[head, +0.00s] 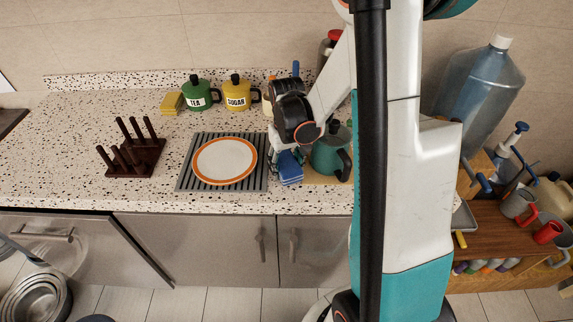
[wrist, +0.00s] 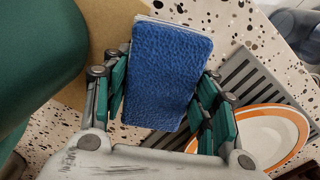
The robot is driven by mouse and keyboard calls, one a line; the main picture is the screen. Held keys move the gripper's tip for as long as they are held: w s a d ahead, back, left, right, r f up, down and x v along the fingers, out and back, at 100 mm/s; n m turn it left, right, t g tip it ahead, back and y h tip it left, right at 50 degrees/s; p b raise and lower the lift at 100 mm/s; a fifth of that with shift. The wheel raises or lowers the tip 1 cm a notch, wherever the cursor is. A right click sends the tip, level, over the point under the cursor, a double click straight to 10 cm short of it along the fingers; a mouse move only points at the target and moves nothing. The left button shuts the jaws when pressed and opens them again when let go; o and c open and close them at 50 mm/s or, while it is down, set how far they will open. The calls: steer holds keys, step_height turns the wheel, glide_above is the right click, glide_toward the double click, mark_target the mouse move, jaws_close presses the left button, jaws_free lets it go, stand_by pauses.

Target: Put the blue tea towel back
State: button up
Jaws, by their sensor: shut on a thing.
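The blue tea towel (wrist: 168,72) is a folded, textured blue block with a pale edge, held between the green-padded fingers of my gripper (wrist: 165,105) in the wrist view. In the head view the blue towel (head: 289,168) shows below my wrist, just right of the ribbed grey mat and left of the green teapot. My gripper is shut on it. In the head view the fingers are mostly hidden behind my arm. I cannot tell whether the towel touches the counter.
An orange-rimmed plate (head: 226,160) lies on the grey ribbed mat (head: 184,178). A green teapot (head: 328,158) stands close on the right on a wooden board (wrist: 108,18). Green TEA (head: 199,97) and yellow SUGAR (head: 236,95) pots stand behind. A dark peg rack (head: 135,158) is at left.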

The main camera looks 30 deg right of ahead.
mark_target(287, 162)
steer(key=o, duration=1.2)
steer(key=shift+f, duration=0.1)
step_height(287, 162, up, 13)
steer(key=p, duration=0.4)
steer(key=shift+f, duration=0.15)
